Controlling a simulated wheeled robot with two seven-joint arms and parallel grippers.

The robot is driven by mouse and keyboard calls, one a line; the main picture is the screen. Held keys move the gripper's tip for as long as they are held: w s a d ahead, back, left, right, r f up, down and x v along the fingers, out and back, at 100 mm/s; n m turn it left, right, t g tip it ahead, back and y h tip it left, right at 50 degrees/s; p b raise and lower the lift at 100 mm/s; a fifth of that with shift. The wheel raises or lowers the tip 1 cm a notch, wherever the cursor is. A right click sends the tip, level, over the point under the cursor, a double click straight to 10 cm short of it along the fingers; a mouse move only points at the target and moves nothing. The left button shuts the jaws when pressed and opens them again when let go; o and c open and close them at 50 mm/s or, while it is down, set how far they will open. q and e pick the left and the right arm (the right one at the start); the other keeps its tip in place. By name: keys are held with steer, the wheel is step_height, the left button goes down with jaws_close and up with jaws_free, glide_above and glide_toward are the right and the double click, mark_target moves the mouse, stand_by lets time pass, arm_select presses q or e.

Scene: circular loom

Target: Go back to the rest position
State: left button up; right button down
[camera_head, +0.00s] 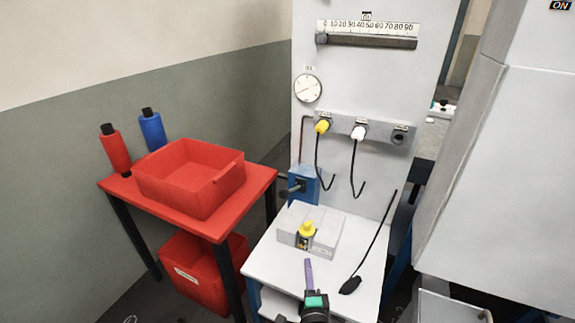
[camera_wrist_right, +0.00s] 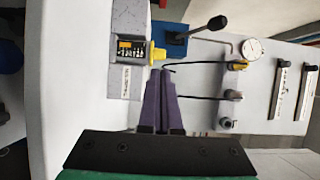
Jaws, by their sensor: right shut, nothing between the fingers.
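My right gripper (camera_head: 308,273) shows at the bottom middle of the head view, above the front part of the white table (camera_head: 275,265). Its purple fingers are together and empty, and they also show in the right wrist view (camera_wrist_right: 163,82). They point toward the grey box (camera_head: 322,228) with the yellow knob (camera_head: 307,229), and appear apart from it. The box also shows in the right wrist view (camera_wrist_right: 128,20), with its yellow knob (camera_wrist_right: 158,55) near the fingertips. My left gripper is not in view.
A loose black cable ends in a black plug (camera_head: 350,286) on the table, right of my gripper. A panel (camera_head: 380,130) behind holds yellow and white plugs with hanging cables. A red table (camera_head: 262,188) with a red bin stands left. A grey cabinet (camera_head: 510,180) stands right.

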steer(key=s+d+n+g, duration=0.7)
steer(key=s+n, duration=0.3)
steer(key=s, duration=0.1)
steer(key=s+d+n+g, duration=0.7)
steer(key=s+n+g, duration=0.1)
steer(key=s+n, duration=0.25)
step_height(320, 180, down, 20)
steer(key=s+p, duration=0.2)
steer(key=s, duration=0.1)
steer(key=s+d+f+g+p, duration=0.1)
steer(key=s+d+f+g, duration=0.1)
steer(key=s+f, duration=1.1)
steer(key=s+d, duration=0.1)
steer(key=s, duration=0.2)
steer(key=shift+y, duration=0.3)
